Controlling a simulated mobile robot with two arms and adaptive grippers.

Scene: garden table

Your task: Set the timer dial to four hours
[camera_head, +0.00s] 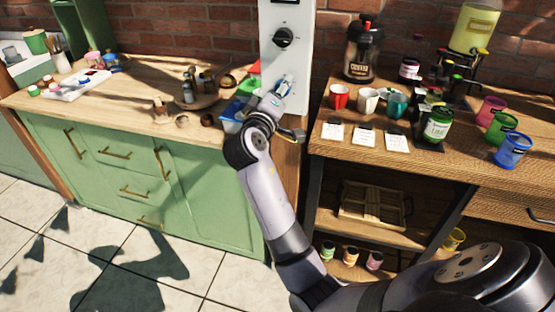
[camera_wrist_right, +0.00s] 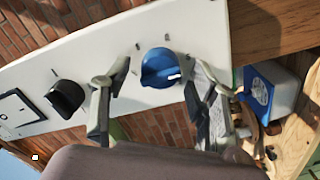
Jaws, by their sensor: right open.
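A tall white panel (camera_head: 301,50) stands against the brick wall and carries two dials. The upper dial is black (camera_head: 284,37); it also shows in the right wrist view (camera_wrist_right: 66,97). The lower dial is blue (camera_wrist_right: 161,68), with a small white mark on its lower right edge in that view. Which one is the timer dial I cannot tell. My right gripper (camera_wrist_right: 156,78) is open, its fingers on either side of the blue dial; contact is not clear. In the head view my right gripper (camera_head: 275,97) partly hides the blue dial. My left gripper is not in view.
Left of the panel, a green cabinet's wooden top (camera_head: 130,112) holds a blue container (camera_head: 231,122) close to my right gripper. Right of it, a wooden table (camera_head: 325,98) holds cups (camera_head: 339,96), cards (camera_head: 365,136) and a black-lidded jar (camera_head: 363,50).

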